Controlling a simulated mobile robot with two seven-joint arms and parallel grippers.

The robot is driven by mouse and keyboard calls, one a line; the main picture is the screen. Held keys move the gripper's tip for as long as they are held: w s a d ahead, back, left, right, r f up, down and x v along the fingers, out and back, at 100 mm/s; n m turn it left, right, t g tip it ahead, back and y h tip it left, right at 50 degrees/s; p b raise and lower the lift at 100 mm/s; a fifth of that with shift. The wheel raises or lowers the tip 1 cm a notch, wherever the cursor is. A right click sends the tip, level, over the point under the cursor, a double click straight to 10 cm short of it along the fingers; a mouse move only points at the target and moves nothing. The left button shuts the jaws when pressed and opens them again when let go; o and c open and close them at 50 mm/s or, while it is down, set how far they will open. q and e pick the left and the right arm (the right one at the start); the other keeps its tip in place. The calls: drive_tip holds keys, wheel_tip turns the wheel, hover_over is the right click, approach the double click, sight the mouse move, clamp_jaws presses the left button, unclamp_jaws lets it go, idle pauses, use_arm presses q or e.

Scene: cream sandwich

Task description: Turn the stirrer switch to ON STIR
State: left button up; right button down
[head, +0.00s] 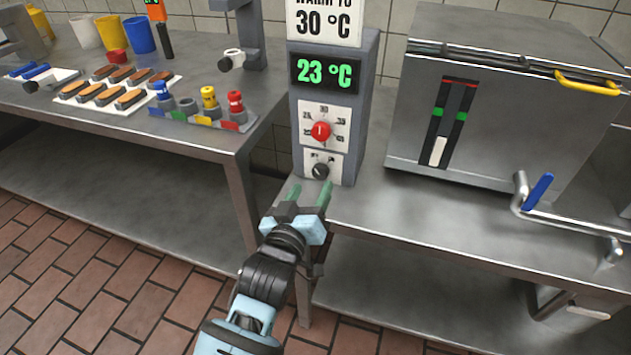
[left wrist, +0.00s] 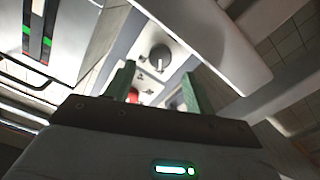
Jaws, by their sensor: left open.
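The stirrer switch (head: 320,170) is a small dark knob on a white plate, low on the front of the grey control column (head: 367,95). It also shows in the left wrist view (left wrist: 160,57), just beyond the fingertips. The lettering on its plate is too small to read. Above it are a red dial (head: 320,131) and a green display (head: 325,73) reading 23 °C. My left gripper (head: 309,192) is open, with green fingers pointing up toward the switch. It is just below and in front of the switch, apart from it, with nothing between the fingers. My right gripper is not in view.
A steel machine (head: 490,110) with a yellow handle stands to the right, with a blue-handled lever (head: 538,190) in front. On the left table are a white tray (head: 75,98) of oblong biscuits and several coloured pegs (head: 208,97).

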sight(319, 174)
use_arm(q)
drive_tip(key=shift+x, duration=2)
drive_tip(key=c, duration=1)
